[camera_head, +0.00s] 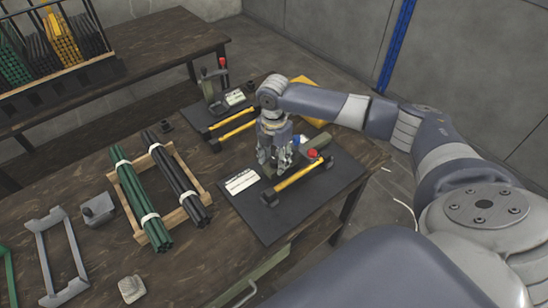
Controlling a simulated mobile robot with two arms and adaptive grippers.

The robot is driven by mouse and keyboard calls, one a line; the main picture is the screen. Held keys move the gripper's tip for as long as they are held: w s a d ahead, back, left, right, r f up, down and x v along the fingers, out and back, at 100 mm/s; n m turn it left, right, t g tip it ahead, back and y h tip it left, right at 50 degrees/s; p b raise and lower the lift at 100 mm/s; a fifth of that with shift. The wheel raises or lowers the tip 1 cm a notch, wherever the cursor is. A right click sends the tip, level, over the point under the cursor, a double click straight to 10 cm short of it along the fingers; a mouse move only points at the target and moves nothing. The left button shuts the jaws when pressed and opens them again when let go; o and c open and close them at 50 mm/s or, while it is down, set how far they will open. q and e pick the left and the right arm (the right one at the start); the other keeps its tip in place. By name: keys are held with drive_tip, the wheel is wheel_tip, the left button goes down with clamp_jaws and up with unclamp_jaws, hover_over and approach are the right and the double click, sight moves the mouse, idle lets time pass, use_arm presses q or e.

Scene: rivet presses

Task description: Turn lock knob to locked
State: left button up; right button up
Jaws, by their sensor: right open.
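The near rivet press (321,142) stands on a black base plate (265,222) and is largely hidden behind my right gripper (275,167). A red-ended part (313,154) and a small blue-and-white part (299,139) show just right of the gripper. I cannot tell which part is the lock knob or which way it is turned. My right gripper points down over the press with its fingers apart. I cannot tell whether they touch anything. My left gripper is out of view.
A second press (214,92) with a red-topped lever stands behind. Green rods (138,198) and dark rods (176,180) rest on a wooden frame to the left. A grey bracket (56,255) lies farther left.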

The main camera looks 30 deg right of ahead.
drive_tip(key=c, duration=1)
drive_tip(key=shift+r+m+p, duration=0.15)
drive_tip(key=shift+m+p, duration=0.25)
drive_tip(key=shift+p, duration=0.35)
drive_tip(key=shift+c, duration=0.2)
drive_tip(key=m+p, duration=0.6)
drive_tip(key=p, duration=0.2)
drive_tip(key=shift+r+m, duration=0.1)
drive_tip(key=shift+m, duration=0.2)
drive_tip(key=m+p, duration=0.4)
drive_tip(key=m, duration=0.1)
drive_tip(key=shift+w, duration=0.1)
drive_tip(key=m+p, duration=0.2)
drive_tip(key=shift+m, duration=0.4)
use_arm(q)
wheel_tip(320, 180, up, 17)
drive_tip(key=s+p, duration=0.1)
drive_tip(key=shift+p, duration=0.3)
use_arm(e)
drive_tip(key=shift+w+d+f+m, duration=0.1)
drive_tip(key=shift+f+m, duration=0.1)
drive_tip(key=shift+m, duration=1.1)
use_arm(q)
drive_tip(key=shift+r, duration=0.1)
